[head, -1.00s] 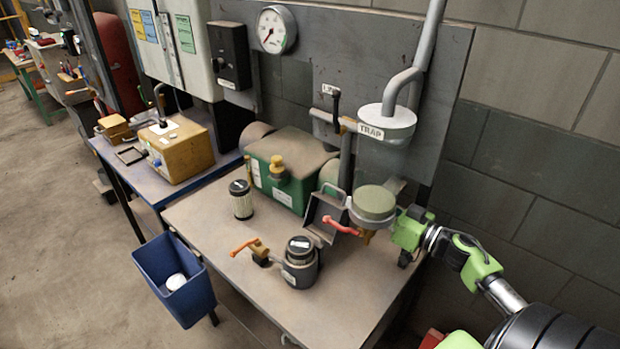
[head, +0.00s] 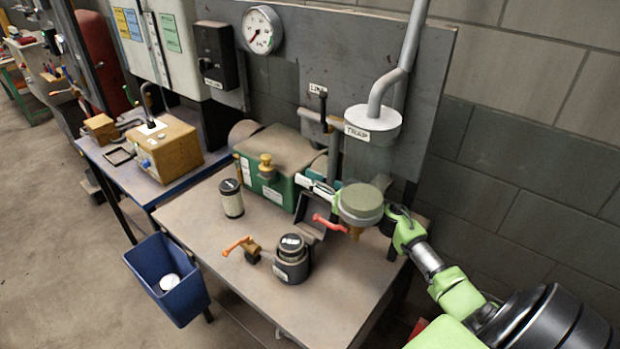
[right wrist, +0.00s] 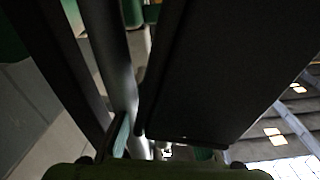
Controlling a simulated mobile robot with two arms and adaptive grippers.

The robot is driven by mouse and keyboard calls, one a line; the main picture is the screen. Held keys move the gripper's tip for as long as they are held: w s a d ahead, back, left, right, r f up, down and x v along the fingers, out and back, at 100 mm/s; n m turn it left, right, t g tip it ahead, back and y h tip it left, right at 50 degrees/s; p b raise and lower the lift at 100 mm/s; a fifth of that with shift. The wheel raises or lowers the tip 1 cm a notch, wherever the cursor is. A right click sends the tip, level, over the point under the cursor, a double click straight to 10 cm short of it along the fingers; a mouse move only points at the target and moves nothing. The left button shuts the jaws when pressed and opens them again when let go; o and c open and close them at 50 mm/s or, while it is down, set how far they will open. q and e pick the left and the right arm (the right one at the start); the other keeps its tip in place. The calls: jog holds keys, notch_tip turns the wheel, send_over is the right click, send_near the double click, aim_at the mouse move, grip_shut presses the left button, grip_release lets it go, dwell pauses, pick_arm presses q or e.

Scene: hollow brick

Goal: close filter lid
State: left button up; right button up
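A dark square hinged panel (head: 312,214), which looks like the filter lid, stands open and tilted beside a round grey-green canister (head: 361,202). My right gripper (head: 318,186) reaches in from the right behind the canister. Its pale tips show just above the panel, near the green box (head: 282,175); the canister hides most of its body. I cannot tell whether it touches the panel or is open or shut. In the right wrist view a large dark flat surface (right wrist: 235,65) fills the middle, very close. My left gripper is not in view.
A red-handled valve (head: 329,223) sticks out in front of the canister. A filter cartridge (head: 231,198) and a dark pot (head: 292,259) with an orange-handled valve (head: 238,245) stand on the table (head: 222,268). A TRAP vessel (head: 373,124) hangs above.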

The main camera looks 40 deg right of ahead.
grip_shut()
jog(key=shift+s+a+r+n+p, duration=0.15)
jog(key=shift+a+r+n+p, duration=0.3)
jog(key=shift+p, duration=0.3)
jog(key=shift+s+a+r+n, duration=0.1)
jog(key=shift+a+n, duration=0.15)
jog(key=shift+a, duration=0.05)
grip_release()
